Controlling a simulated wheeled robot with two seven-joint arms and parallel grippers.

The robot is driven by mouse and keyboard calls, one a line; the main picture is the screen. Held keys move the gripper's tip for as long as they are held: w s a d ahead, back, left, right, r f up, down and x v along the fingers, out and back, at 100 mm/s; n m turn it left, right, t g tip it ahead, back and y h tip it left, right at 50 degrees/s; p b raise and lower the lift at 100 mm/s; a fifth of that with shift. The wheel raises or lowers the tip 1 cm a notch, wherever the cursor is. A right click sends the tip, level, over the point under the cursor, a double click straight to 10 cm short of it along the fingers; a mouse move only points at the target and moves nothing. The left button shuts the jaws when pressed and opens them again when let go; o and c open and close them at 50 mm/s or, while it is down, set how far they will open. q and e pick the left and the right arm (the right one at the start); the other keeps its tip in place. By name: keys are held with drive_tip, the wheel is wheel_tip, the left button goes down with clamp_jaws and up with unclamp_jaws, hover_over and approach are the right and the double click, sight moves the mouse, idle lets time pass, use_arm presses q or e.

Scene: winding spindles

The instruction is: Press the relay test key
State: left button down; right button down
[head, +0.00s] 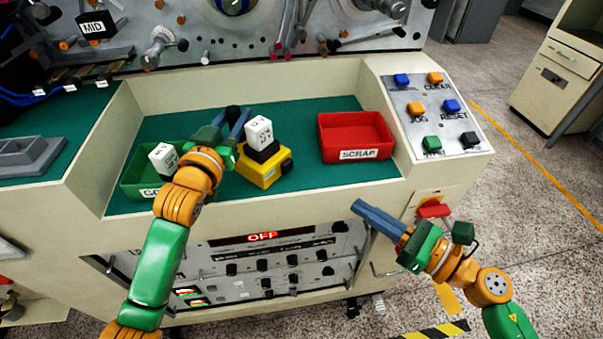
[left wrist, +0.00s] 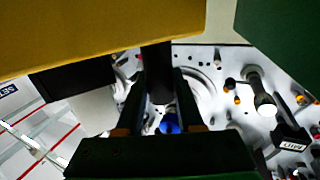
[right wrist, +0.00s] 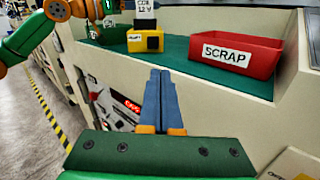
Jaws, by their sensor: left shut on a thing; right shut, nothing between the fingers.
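A yellow block (head: 270,172) stands on the green worktop, with a black-based white relay (head: 259,131) on top. The block also shows at the top of the left wrist view (left wrist: 90,30). My left gripper (head: 238,120) is beside it, shut on a black post (left wrist: 158,75) that meets the block's edge in the left wrist view. Whether this post is the relay test key I cannot tell. Another white relay (head: 163,157) sits in the green tray (head: 133,182), partly hidden by my left arm. My right gripper (head: 359,208) is shut and empty, in front of the bench.
A red SCRAP tray (head: 325,147) stands right of the yellow block and looks empty. A sloped panel (head: 420,110) with several coloured buttons is at the right. An instrument panel (head: 270,265) reading OFF is below the worktop. The worktop between block and red tray is clear.

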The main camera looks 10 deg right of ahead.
sight(289, 169)
use_arm(q)
drive_tip(key=shift+f, duration=0.15)
use_arm(e)
drive_tip(key=shift+s+a+r+n, duration=0.3)
drive_tip(key=shift+a+r+n, duration=0.1)
drive_tip(key=shift+n, duration=0.3)
drive_tip(key=shift+w+a, duration=0.1)
drive_tip(key=x, duration=1.3)
drive_tip(key=shift+w+a, duration=0.15)
drive_tip(key=shift+a, duration=0.25)
